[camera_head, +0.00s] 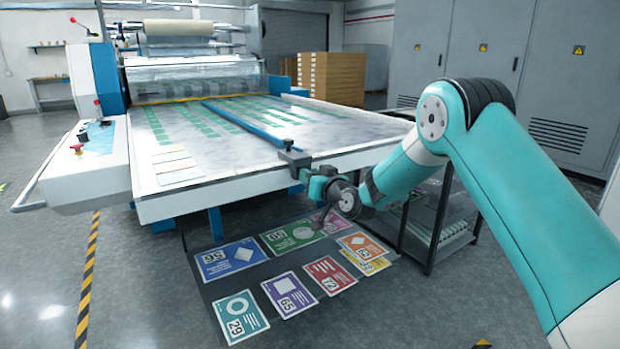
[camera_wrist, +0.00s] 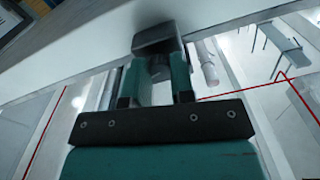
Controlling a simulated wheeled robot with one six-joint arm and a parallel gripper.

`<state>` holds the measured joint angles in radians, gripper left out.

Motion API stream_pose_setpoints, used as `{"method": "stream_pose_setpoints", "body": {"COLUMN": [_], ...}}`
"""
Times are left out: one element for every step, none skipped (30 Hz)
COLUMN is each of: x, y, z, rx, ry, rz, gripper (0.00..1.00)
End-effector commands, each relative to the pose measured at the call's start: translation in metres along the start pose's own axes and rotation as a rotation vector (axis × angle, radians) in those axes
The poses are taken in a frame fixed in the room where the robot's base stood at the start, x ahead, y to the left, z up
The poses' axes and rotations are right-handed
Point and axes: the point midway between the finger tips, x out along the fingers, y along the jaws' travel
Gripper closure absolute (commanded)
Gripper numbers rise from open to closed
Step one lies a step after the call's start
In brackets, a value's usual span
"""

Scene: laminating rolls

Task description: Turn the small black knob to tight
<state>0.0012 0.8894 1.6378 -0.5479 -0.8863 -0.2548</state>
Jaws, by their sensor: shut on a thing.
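A dark clamp block (camera_head: 293,158) sits at the front edge of the machine's table, at the near end of a long blue bar (camera_head: 240,125). My gripper (camera_head: 304,173) is at this block, just below and to its right. In the wrist view the block (camera_wrist: 155,38) is at the top centre, by the pale table edge. My two teal fingers (camera_wrist: 157,78) reach up to it from below and are shut on a small dark grey piece between them, which appears to be the knob. The fingers hide most of it. Its turn position cannot be told.
The laminating machine's table (camera_head: 350,128) spreads behind the block, with printed green strips and pale cards on it. Several coloured cards lie on a dark mat (camera_head: 215,290) below. A dark rack (camera_head: 440,225) stands under my arm. Open floor lies at the left.

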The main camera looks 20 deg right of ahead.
Motion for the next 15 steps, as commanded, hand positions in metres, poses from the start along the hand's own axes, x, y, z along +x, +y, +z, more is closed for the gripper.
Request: {"method": "stream_pose_setpoints", "body": {"x": [-0.0005, -0.0005, -0.0005, -0.0005, -0.0005, -0.0005, -0.0006, -0.0006, -0.0006, -0.0006, -0.0006, -0.0006, -0.0007, -0.0007, -0.0007], "y": [0.0005, 0.0005, 0.0005, 0.0005, 0.0005, 0.0005, 0.0005, 0.0004, 0.0005, 0.0004, 0.0004, 0.0004, 0.0004, 0.0004, 0.0004], "z": [0.0005, 0.0004, 0.0003, 0.0003, 0.0003, 0.0002, 0.0002, 0.0002, 0.0002, 0.0002, 0.0002, 0.0002, 0.0002, 0.0002, 0.0001], "rx": [0.042, 0.070, 0.108, 0.137, 0.166, 0.204, 0.233, 0.262, 0.300, 0.329, 0.358, 0.395, 0.424, 0.453, 0.491], "ry": [0.000, 0.000, 0.001, 0.001, 0.002, 0.002, 0.003, 0.003, 0.004, 0.004, 0.005, 0.005, 0.006, 0.007, 0.008], "rz": [0.001, 0.001, 0.001, 0.001, 0.001, 0.002, 0.002, 0.002, 0.002, 0.002, 0.002, 0.002, 0.002, 0.003, 0.003], "gripper": [1.00, 1.00, 1.00, 1.00, 1.00, 1.00, 1.00, 1.00, 1.00, 1.00, 1.00, 1.00, 1.00, 1.00, 1.00]}}
